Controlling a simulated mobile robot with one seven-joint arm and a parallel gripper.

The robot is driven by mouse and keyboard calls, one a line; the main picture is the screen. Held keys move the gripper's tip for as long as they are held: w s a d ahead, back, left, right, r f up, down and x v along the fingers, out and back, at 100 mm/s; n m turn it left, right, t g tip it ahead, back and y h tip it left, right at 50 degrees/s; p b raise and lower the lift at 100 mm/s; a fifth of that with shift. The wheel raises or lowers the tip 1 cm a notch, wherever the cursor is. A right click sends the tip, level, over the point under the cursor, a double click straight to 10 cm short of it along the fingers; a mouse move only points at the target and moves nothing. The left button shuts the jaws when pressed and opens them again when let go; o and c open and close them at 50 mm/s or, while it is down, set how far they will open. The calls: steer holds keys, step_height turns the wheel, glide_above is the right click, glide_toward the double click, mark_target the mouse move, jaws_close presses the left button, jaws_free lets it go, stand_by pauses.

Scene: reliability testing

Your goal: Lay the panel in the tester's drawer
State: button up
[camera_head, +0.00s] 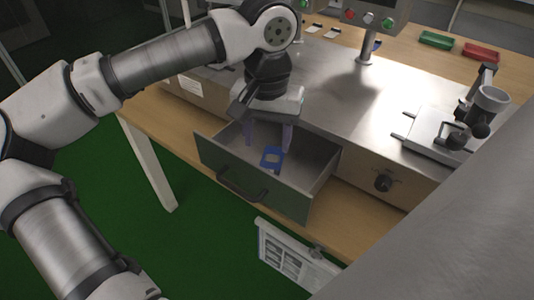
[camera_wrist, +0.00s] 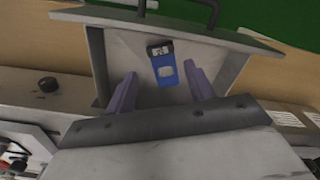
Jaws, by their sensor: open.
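The tester's drawer (camera_head: 315,176) is pulled open from the metal-topped bench, with its green front and dark handle towards the viewer. The blue panel (camera_head: 272,156) lies inside on the drawer's floor. In the wrist view the panel (camera_wrist: 165,69) shows a pale rectangular patch and a dark end piece with a small light marking. My gripper (camera_head: 269,137) reaches down into the drawer from above. Its two purple fingers are spread apart, and in the wrist view the gripper (camera_wrist: 161,88) is empty, with the panel between and beyond the fingertips. The fingers do not touch it.
A fixture with a clamp and a metal cup (camera_head: 491,100) stands on the right of the bench. Green (camera_head: 436,39) and red (camera_head: 481,52) trays lie at the back. A control box (camera_head: 370,14) stands on a post. A printed sheet (camera_head: 290,256) hangs below the drawer.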

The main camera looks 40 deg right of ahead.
steer(key=shift+r, duration=1.7)
